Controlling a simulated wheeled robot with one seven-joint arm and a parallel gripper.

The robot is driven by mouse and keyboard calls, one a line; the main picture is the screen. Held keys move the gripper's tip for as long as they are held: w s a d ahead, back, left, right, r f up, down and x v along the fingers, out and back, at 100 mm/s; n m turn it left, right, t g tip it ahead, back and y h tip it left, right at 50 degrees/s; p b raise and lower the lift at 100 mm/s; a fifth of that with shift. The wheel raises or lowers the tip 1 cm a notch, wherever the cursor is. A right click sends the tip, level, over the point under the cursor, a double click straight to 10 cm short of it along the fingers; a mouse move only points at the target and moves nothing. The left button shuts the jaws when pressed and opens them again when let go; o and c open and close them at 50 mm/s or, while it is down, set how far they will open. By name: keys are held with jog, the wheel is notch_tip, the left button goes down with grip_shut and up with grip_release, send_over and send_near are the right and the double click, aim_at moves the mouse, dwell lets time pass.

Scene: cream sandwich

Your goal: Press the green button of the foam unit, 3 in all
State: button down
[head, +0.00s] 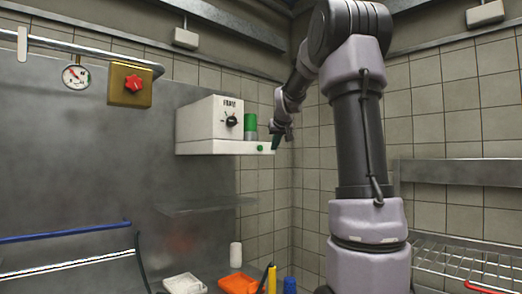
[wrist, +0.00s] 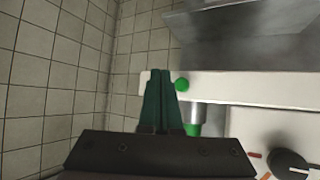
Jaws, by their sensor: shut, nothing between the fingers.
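The foam unit (head: 205,125) is a white box on the wall with a black knob (head: 231,121). A green-and-grey cylinder (head: 251,124) stands on its projecting base. The small round green button (head: 260,148) is on the front of that base, near its right end. My gripper (head: 275,142) is just right of the button in the head view. In the wrist view, my gripper (wrist: 160,72) has its dark green fingers shut with nothing between them. The green button (wrist: 182,85) shows fully, just right of the fingertips. I cannot tell whether the fingers touch the base.
A gauge (head: 75,77) and a brass box with a red knob (head: 130,84) are on the wall at left. A metal shelf (head: 205,206) is below the unit. An orange tray (head: 239,284) and a white tray (head: 184,284) are lower down. Tiled wall is close at right.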

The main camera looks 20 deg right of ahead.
aim_at(262, 153)
jog(key=shift+w+a, duration=0.25)
jog(key=shift+w, duration=0.45)
jog(key=shift+w+a, duration=0.25)
jog(key=shift+w, duration=0.4)
jog(key=shift+w+a, duration=0.25)
jog(key=shift+w, duration=0.45)
dwell(0.4)
jog(key=shift+w+a, duration=0.15)
jog(key=shift+w, duration=0.25)
jog(key=shift+w+a, duration=0.1)
jog(key=shift+w, duration=0.3)
dwell(0.7)
jog(key=shift+s, duration=0.1)
jog(key=shift+s+d, duration=0.25)
jog(key=shift+s, duration=0.45)
jog(key=shift+s, duration=0.1)
jog(key=s, duration=0.1)
jog(key=s+d, duration=0.1)
jog(key=s, duration=0.2)
jog(key=shift+s+d, duration=0.25)
jog(key=shift+d, duration=0.1)
